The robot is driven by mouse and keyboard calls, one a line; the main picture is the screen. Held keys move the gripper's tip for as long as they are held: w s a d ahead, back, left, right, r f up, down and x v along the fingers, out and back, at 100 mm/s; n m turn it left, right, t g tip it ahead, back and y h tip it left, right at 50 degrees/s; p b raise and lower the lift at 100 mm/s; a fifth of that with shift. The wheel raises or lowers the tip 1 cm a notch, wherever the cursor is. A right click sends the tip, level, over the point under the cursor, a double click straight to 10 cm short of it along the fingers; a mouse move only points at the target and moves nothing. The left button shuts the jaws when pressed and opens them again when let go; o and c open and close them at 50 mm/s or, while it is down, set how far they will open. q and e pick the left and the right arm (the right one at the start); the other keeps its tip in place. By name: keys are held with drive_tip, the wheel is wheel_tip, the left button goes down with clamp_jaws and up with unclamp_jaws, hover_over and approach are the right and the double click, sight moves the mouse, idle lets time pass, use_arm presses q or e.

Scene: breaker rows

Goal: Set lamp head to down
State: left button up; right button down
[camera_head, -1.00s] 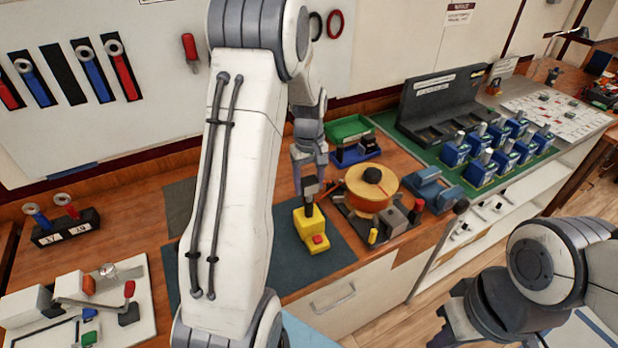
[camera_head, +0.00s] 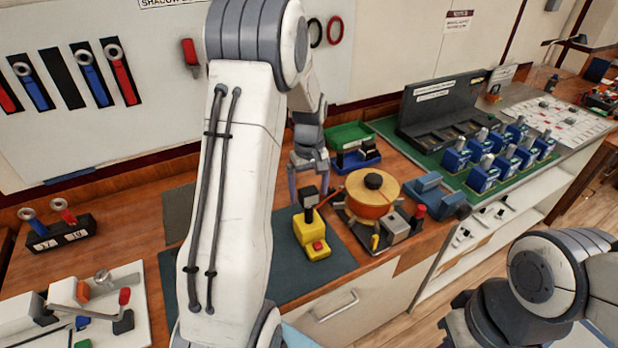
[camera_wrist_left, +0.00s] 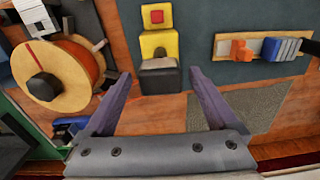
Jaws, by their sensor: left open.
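A small yellow device (camera_head: 312,240) with a red button stands on the dark mat. In the left wrist view, the black block (camera_wrist_left: 160,80) lies ahead between the tips of my left gripper (camera_wrist_left: 160,74), with a gap on each side. The device's red button (camera_wrist_left: 156,15) shows beyond. My right arm shows at lower right; its fingers are not in view.
An orange reel (camera_head: 368,205) with a wooden top stands close right of the device. A green bin (camera_head: 348,136) is behind. Several blue breakers (camera_head: 485,172) fill the green board. A two-slot holder (camera_head: 64,232) and a white board (camera_head: 120,320) are at left. The mat's front is clear.

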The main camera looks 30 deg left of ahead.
sight(309, 190)
use_arm(q)
wheel_tip(309, 190, up, 9)
drive_tip(key=shift+f+b, duration=0.1)
drive_tip(key=shift+b, duration=0.6)
drive_tip(key=s+d+m, duration=0.4)
drive_tip(key=d, duration=0.6)
drive_tip(key=s+d+m, duration=0.4)
drive_tip(key=d+m, duration=0.1)
drive_tip(key=d, duration=0.4)
drive_tip(key=s+d+m, duration=0.2)
drive_tip(key=s+m, duration=0.1)
drive_tip(key=s, duration=0.2)
drive_tip(key=s+d+f+m, duration=0.1)
drive_tip(key=s+d+m, duration=0.2)
drive_tip(key=s, duration=0.3)
drive_tip(key=s+d+f+m+h, duration=0.1)
drive_tip(key=s+d+m, duration=0.2)
drive_tip(key=s, duration=0.3)
drive_tip(key=shift+s+d+m, duration=0.15)
drive_tip(key=shift+m, duration=0.15)
